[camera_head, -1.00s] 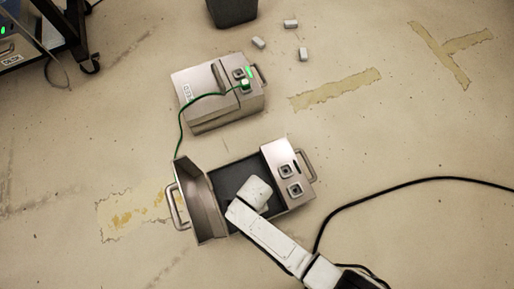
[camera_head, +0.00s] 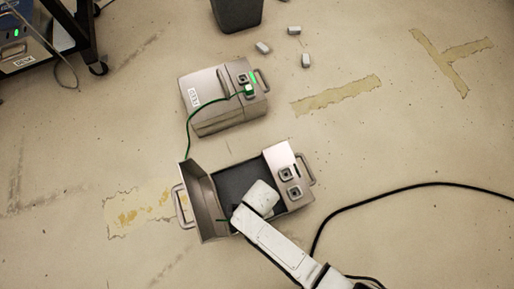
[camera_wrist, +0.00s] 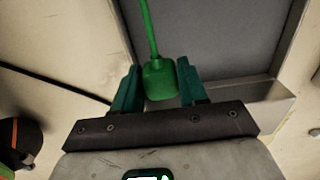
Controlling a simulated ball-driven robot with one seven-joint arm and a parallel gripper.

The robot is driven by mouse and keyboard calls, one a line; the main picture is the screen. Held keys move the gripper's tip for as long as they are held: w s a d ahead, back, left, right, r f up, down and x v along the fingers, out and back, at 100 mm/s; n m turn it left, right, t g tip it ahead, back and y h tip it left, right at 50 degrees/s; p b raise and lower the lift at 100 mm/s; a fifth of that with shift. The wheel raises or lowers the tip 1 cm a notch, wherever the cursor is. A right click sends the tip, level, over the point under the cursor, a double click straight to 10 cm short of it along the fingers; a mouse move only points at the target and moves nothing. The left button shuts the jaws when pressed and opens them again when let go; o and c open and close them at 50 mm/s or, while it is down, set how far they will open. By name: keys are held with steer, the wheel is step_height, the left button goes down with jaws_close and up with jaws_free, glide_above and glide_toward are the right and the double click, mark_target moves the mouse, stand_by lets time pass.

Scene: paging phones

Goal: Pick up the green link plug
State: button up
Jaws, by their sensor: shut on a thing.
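The green link plug (camera_wrist: 160,80) hangs between the two teal fingers of my gripper (camera_wrist: 158,90) in the wrist view, with its green cable running up from it. My gripper is shut on it. In the head view my white arm reaches over the open case (camera_head: 238,182), and the gripper and plug are hidden under it. A short piece of green cable shows by the case's left inner side. The green cable (camera_head: 188,135) runs from a plug (camera_head: 248,90) seated in the closed case (camera_head: 215,112) down behind the open case's raised lid (camera_head: 200,195).
A black cable (camera_head: 400,188) curves over the floor at right. Several small grey blocks (camera_head: 305,61) lie near a dark bin (camera_head: 236,14) at the top. A wheeled cart (camera_head: 88,40) stands at upper left. The floor at right is mostly clear.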

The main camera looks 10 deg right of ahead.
steer(key=s+d+r+p, duration=0.6)
steer(key=s+r+p, duration=0.2)
steer(key=s+r, duration=0.2)
steer(key=shift+p, duration=0.35)
steer(key=shift+s+d, duration=0.1)
steer(key=w+d, duration=0.2)
steer(key=w, duration=1)
steer(key=shift+b, duration=0.3)
steer(key=shift+d, duration=0.1)
steer(key=w+d+b, duration=0.1)
steer(key=w+b, duration=0.1)
steer(key=w, duration=0.7)
steer(key=shift+d, duration=0.35)
